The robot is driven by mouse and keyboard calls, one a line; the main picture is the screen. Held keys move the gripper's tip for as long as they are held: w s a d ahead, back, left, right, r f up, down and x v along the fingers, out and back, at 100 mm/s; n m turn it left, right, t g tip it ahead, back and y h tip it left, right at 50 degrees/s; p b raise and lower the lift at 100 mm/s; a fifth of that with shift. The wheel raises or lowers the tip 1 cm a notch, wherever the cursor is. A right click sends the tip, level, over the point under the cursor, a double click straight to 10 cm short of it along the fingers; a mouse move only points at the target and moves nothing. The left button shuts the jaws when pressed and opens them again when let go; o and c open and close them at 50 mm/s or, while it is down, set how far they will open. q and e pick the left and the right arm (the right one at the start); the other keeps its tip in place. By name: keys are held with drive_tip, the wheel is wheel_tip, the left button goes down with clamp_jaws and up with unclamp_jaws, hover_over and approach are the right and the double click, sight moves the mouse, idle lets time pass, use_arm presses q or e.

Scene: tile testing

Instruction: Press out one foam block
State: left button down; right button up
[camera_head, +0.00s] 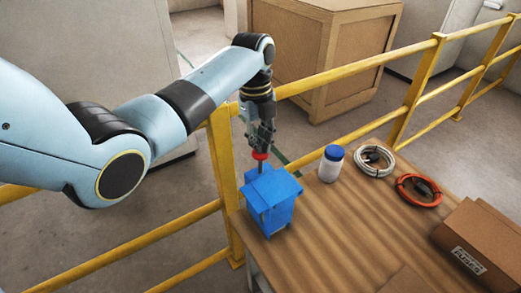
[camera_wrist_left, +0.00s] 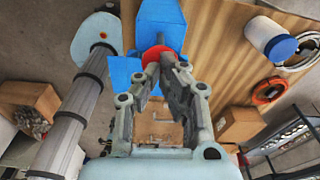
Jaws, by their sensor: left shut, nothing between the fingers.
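A blue box-like dispenser (camera_head: 268,208) stands at the table's left corner, with a red knob (camera_head: 260,156) on a thin stem above it. In the left wrist view its blue parts (camera_wrist_left: 162,22) and the red knob (camera_wrist_left: 155,54) show beyond my fingers. My left gripper (camera_head: 262,147) points down and is shut, with its fingertips right at the top of the red knob. Whether they touch it I cannot tell. No separate foam block can be made out; the inside of the dispenser is hidden. My right gripper is not in view.
On the wooden table (camera_head: 335,235) are a white jar with a blue lid (camera_head: 331,163), a white cable coil (camera_head: 374,160), an orange cable coil (camera_head: 419,190) and a cardboard box (camera_head: 482,243). A yellow railing (camera_head: 360,65) runs behind the table. The table's middle is clear.

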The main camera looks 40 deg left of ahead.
sight(259, 155)
use_arm(q)
wheel_tip(259, 155, down, 6)
drive_tip(key=b, duration=0.2)
drive_tip(key=shift+r+b, duration=0.25)
drive_tip(key=shift+b, duration=0.05)
drive_tip(key=shift+r, duration=0.2)
drive_tip(key=shift+a+r, duration=0.15)
drive_tip(key=shift+a, duration=0.05)
drive_tip(key=shift+w+a+r+p, duration=0.2)
drive_tip(key=shift+a+p, duration=0.05)
drive_tip(key=shift+a, duration=0.4)
drive_tip(key=shift+w+a+r+p, duration=0.15)
drive_tip(key=shift+w+a+p, duration=0.1)
drive_tip(key=shift+a, duration=0.35)
wheel_tip(259, 155, up, 12)
drive_tip(key=a, duration=0.1)
drive_tip(key=shift+w, duration=0.2)
